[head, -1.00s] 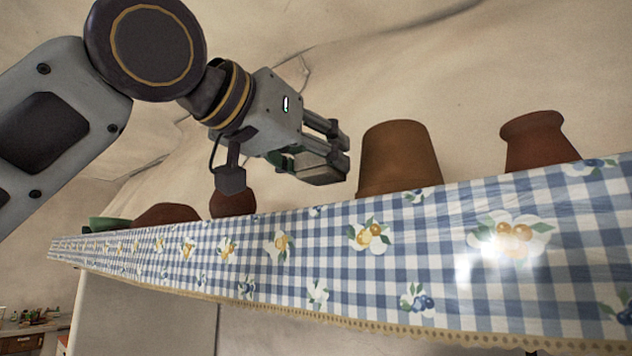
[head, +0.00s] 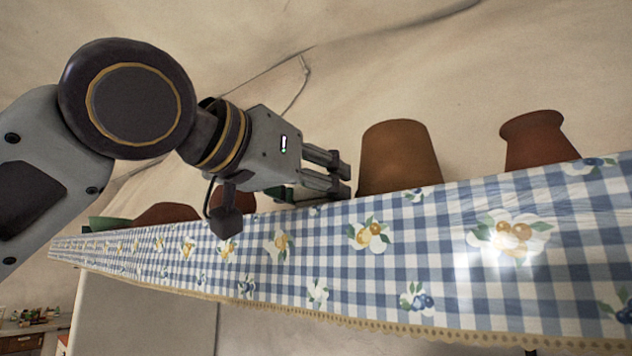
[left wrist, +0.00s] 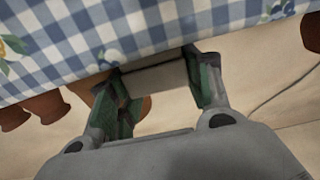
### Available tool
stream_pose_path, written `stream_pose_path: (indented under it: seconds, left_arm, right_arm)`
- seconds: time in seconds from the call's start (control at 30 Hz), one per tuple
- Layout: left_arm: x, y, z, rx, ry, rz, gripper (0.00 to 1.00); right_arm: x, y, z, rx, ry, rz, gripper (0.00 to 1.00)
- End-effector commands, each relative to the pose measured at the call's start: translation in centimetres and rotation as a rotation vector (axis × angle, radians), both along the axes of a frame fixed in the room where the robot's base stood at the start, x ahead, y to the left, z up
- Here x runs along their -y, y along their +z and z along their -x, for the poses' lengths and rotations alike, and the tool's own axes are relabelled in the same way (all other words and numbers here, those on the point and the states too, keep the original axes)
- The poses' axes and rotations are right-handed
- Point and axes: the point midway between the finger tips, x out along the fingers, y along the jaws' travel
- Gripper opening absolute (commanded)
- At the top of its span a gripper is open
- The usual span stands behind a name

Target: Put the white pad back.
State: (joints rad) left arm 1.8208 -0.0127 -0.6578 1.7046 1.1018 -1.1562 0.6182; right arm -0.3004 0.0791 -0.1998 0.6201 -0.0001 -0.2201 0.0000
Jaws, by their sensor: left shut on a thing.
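My left gripper (head: 340,174) is just above the back of the cloth-covered shelf, to the left of a large brown pot (head: 400,157). In the left wrist view its two green-lined fingers (left wrist: 160,82) are shut on the white pad (left wrist: 156,78), a pale block held between the fingertips. The pad looks close to the checked cloth; whether it touches is not clear. In the head view the pad is hidden by the fingers and cloth edge. My right gripper is in neither view.
The shelf wears a blue-and-white checked cloth (head: 330,240) with a lace edge. A smaller brown pot (head: 538,142) stands at right. A reddish pot (head: 240,197), a low brown vessel (head: 167,213) and a green bowl (head: 106,223) stand at left. A plaster wall rises behind.

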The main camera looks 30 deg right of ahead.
Motion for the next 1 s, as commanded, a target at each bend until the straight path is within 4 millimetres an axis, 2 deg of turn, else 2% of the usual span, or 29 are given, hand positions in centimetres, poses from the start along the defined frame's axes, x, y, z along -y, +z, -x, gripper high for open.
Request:
stream_pose_path:
  seconds: [0.03, 0.07, 0.2, 0.73, 1.0]
  left_arm:
    - [0.0, -0.2, 0.0, 0.000, 0.000, 0.000, 0.24]
    - [0.0, -0.2, 0.0, 0.000, 0.000, 0.000, 0.52]
    - [0.0, -0.1, 0.0, 0.000, 0.000, 0.000, 0.70]
    - [0.0, 0.3, 0.0, 0.000, 0.000, 0.000, 0.71]
    - [-2.6, 0.2, 1.0, 0.001, 0.001, 0.001, 0.71]
  right_arm:
    - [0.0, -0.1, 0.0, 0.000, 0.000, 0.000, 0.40]
    - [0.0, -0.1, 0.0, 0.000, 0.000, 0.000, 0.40]
    - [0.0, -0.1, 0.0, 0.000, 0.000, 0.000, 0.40]
    - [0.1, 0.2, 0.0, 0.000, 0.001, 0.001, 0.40]
    - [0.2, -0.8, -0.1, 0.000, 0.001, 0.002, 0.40]
